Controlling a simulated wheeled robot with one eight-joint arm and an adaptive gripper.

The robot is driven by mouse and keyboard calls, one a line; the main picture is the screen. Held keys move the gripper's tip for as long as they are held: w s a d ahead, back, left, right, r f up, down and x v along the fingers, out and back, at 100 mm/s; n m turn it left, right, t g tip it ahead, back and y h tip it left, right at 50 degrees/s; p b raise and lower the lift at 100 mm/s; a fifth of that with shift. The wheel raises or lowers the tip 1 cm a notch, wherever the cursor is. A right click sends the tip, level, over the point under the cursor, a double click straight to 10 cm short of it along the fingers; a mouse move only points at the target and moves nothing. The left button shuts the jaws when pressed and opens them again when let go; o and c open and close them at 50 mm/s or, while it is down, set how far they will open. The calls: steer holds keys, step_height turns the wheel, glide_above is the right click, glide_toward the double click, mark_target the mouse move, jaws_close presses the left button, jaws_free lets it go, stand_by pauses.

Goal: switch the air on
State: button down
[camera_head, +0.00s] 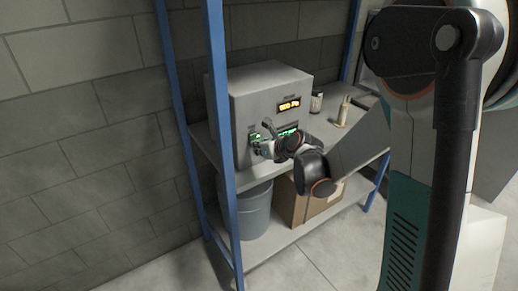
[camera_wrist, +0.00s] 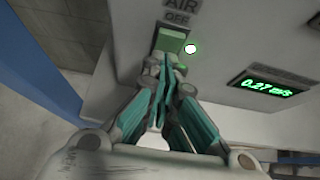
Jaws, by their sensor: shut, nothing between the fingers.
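A grey box-shaped unit (camera_head: 255,95) stands on a shelf, its front facing my arm. In the wrist view, its panel has an "AIR" label (camera_wrist: 181,5) and an "OFF" label (camera_wrist: 177,19) above a green rocker switch (camera_wrist: 172,40). A small white round light (camera_wrist: 190,49) sits right of the switch. A green display (camera_wrist: 268,84) reads about 0.27 m/s. My gripper (camera_wrist: 168,62) is shut and empty, its tips at the lower edge of the switch; I cannot tell if they touch. In the head view my gripper (camera_head: 264,147) is at the panel's lower left.
A blue post (camera_head: 220,130) stands close left of the unit. A yellow-lit display (camera_head: 289,104) is higher on the panel. Bottles (camera_head: 343,111) stand on the shelf to the right. A grey bin (camera_head: 254,208) and a cardboard box (camera_head: 296,205) are on the lower shelf.

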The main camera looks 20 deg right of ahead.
steer(key=shift+r, duration=0.15)
steer(key=shift+r+p, duration=0.45)
steer(key=shift+r, duration=0.25)
steer(key=shift+s, duration=0.1)
